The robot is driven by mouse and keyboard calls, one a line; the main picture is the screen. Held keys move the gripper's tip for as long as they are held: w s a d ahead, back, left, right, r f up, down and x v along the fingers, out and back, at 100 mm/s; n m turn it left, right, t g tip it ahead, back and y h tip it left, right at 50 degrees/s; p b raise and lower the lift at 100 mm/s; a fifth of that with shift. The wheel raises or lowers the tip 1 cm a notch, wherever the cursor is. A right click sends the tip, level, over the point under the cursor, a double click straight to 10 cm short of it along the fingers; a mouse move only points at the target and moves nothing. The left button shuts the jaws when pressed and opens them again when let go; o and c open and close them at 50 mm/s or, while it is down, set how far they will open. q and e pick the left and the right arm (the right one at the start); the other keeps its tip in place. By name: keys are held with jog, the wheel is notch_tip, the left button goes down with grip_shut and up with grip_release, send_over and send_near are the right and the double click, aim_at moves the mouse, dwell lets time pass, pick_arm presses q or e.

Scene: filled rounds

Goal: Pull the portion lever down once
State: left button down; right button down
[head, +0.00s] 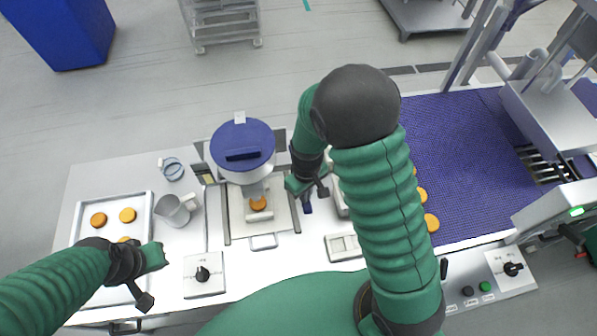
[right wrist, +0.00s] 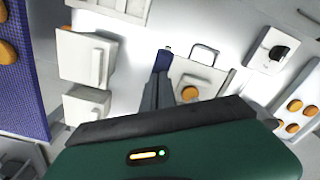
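The portion lever shows as a dark blue handle (head: 307,208) just right of the depositor, a machine with a round blue lid (head: 242,143). My right gripper (head: 305,196) is at this handle. In the right wrist view, the blue handle (right wrist: 162,62) sits at the tips of my dark fingers (right wrist: 158,82), which are close together and look shut on it. The lever's arm is mostly hidden. An orange round (head: 258,204) lies under the depositor's nozzle. My left gripper (head: 158,257) is over the table by the tray; its fingers do not show clearly.
A metal tray (head: 148,200) with several orange rounds is at the left. A metal jug (head: 176,210) and a knob box (head: 204,274) stand between tray and depositor. A blue conveyor belt (head: 460,150) with more rounds is at the right. White boxes (right wrist: 85,57) stand near my right gripper.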

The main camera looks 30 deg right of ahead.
jog(key=shift+s+d+f, duration=0.1)
jog(key=shift+d+f, duration=0.3)
jog(key=shift+f, duration=0.15)
jog(key=shift+f+b, duration=0.2)
jog(key=shift+b, duration=0.15)
jog(key=shift+f, duration=0.1)
jog(key=shift+a, duration=0.55)
jog(key=shift+s+d+f+b, duration=0.15)
jog(key=shift+d+f+b, duration=0.15)
jog(key=shift+f+b, duration=0.45)
pick_arm(q)
jog(key=shift+d+f, duration=0.15)
jog(key=shift+f, duration=0.55)
jog(key=shift+d+f, duration=0.1)
jog(key=shift+f, duration=0.6)
pick_arm(e)
jog(key=shift+s+a+f, duration=0.1)
jog(key=shift+a+f, duration=0.05)
jog(key=shift+f, duration=0.2)
